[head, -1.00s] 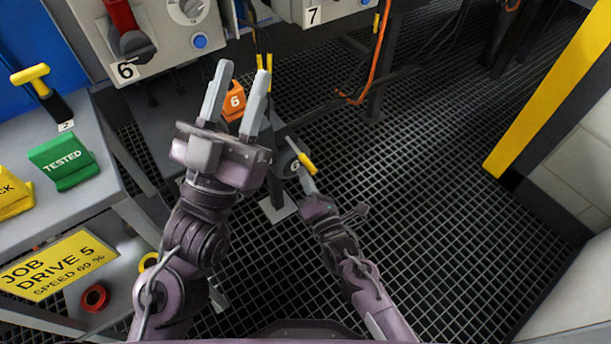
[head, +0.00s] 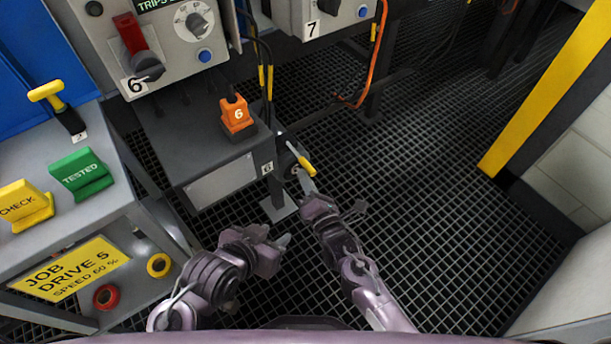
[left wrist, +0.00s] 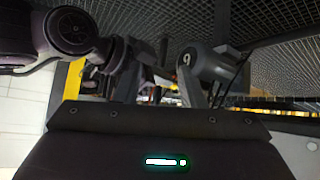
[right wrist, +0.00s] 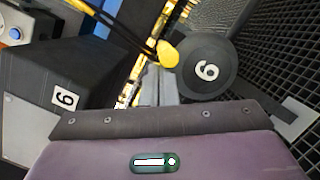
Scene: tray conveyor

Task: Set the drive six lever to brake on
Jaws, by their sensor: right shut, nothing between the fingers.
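The drive six motor is a dark drum whose round end face, marked 6 (right wrist: 207,70), shows in the right wrist view. Its lever has a yellow handle (head: 308,166), slanting down to the right in the head view; the handle's end (right wrist: 168,54) shows beside the drum face in the right wrist view. My right gripper (head: 303,179) is shut and empty, with its fingertips close by the handle; I cannot tell whether they touch. My left gripper (head: 284,241) is low over the floor grating, left of my right arm. Its fingers are apart and empty in the left wrist view (left wrist: 160,80).
An orange block marked 6 (head: 238,115) stands on the dark drive bench, below control box 6 (head: 172,50). A grey table at left carries green TESTED (head: 82,174) and yellow CHECK (head: 24,205) blocks. The grating to the right is clear up to a yellow post (head: 545,90).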

